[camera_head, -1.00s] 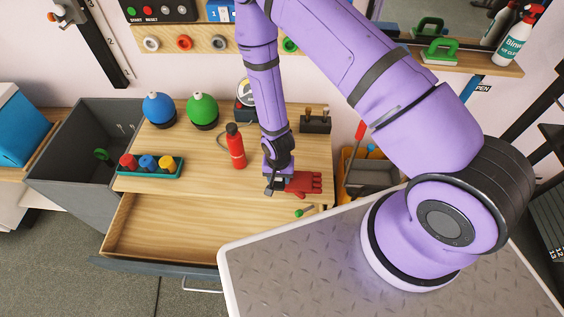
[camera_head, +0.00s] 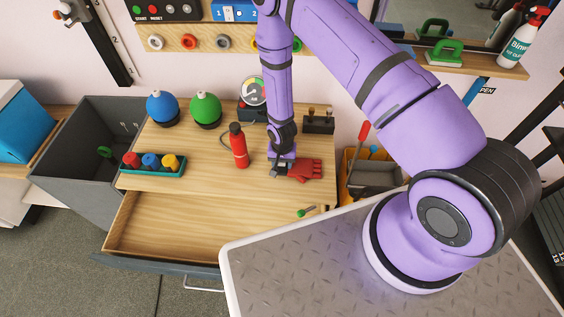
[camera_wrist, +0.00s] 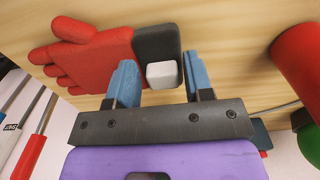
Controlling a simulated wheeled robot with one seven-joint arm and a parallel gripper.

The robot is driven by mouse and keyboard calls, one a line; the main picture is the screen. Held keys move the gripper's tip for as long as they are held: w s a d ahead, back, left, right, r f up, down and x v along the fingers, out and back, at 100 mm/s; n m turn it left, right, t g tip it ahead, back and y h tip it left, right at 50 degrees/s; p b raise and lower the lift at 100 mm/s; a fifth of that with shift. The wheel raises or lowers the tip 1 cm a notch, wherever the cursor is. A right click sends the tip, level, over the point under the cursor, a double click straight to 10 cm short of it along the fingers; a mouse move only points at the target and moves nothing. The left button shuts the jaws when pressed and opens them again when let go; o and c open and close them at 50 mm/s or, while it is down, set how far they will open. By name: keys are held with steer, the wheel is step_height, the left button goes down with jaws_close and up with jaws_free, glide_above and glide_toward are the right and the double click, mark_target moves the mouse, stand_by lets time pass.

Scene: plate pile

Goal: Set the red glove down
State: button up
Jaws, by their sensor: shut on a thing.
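The red glove (camera_head: 304,170) has a dark grey cuff and lies flat at the right side of the wooden tabletop, or just above it; I cannot tell if it touches. In the wrist view the red glove (camera_wrist: 98,60) points left, with its dark cuff at my gripper. My gripper (camera_head: 280,169) is over the cuff end. In the wrist view my gripper (camera_wrist: 160,78) has blue fingers on either side of a small white block at the cuff. The glove's far side is hidden.
A red extinguisher-like bottle (camera_head: 239,146) stands left of my gripper. A teal tray (camera_head: 153,170) with coloured pieces lies further left. A dark holder (camera_head: 318,123) stands behind the glove. An open drawer (camera_head: 180,225) is in front, with a green-handled tool (camera_head: 307,211) near its right end.

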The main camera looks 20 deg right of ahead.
steer(key=o, duration=1)
steer(key=shift+f, duration=0.1)
